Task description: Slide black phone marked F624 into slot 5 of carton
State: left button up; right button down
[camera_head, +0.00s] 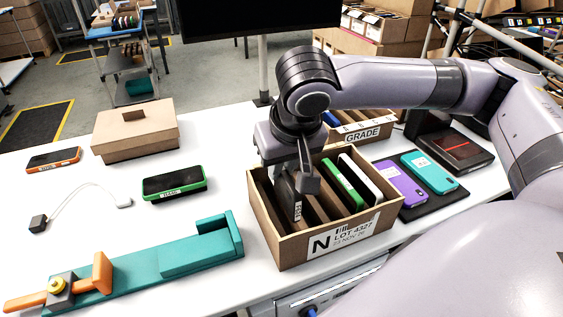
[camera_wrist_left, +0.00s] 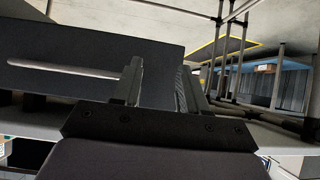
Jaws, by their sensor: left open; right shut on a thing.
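A green phone (camera_head: 344,185) and a white phone (camera_head: 359,178) stand in slots to the right. My left gripper (camera_wrist_left: 160,88) is open and empty.
Purple (camera_head: 399,184) and teal (camera_head: 428,172) phones lie on a dark mat right of the carton. A GRADE carton (camera_head: 361,132) stands behind. Left are a green-cased phone (camera_head: 174,183), an orange phone (camera_head: 53,160), a lidded box (camera_head: 135,138) and a teal clamp fixture (camera_head: 150,272).

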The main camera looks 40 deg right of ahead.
aim_at(282, 195)
jog(key=shift+f+b, duration=1.4)
jog(key=shift+b, duration=0.2)
jog(key=shift+f+b, duration=0.7)
jog(key=shift+f, duration=1.3)
jog(key=shift+f, duration=0.3)
jog(key=c, duration=1)
grip_release()
jog(key=shift+c, duration=0.2)
